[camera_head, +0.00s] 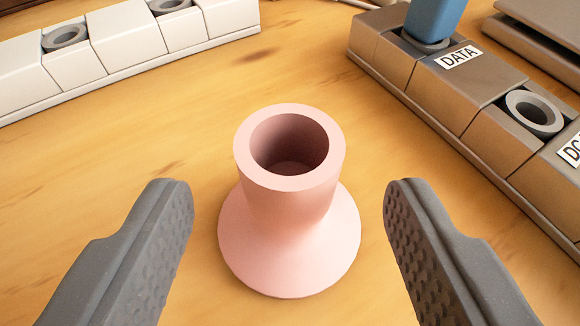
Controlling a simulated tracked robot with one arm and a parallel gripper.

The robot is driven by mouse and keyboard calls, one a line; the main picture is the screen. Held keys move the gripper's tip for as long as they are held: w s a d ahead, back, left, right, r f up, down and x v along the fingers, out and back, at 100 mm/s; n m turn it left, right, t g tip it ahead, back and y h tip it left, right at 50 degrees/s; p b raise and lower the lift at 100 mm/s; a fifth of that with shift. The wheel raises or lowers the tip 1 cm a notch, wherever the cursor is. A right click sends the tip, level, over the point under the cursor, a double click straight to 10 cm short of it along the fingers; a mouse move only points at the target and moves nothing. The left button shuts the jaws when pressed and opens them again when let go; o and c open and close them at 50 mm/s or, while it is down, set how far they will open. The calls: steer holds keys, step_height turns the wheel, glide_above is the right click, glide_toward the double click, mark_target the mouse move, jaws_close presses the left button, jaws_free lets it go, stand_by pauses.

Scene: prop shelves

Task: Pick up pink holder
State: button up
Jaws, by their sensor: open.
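The pink holder (287,222) stands upright on the wooden surface in the middle of the view. It has a hollow round top and a wide flared base. My gripper (287,203) is open, with one dark, textured finger to the left of the holder and the other to its right. A gap shows between each finger and the holder, and nothing is held. The lower parts of both fingers run out of the bottom of the picture.
A white block row (117,47) with grey ring sockets lies at the upper left. A grey-brown block row (465,85) with labels, one reading DATA, runs along the right. A blue object (434,18) stands in one of its sockets. The wooden surface (120,165) around the holder is clear.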

mark_target(289, 142)
steer(key=shift+r+b+x, duration=0.15)
steer(key=shift+b+x, duration=0.25)
steer(key=shift+x, duration=1)
steer(key=shift+r+b+x, duration=0.2)
steer(key=shift+b+x, duration=0.2)
steer(key=shift+x, duration=1)
steer(key=c, duration=1.2)
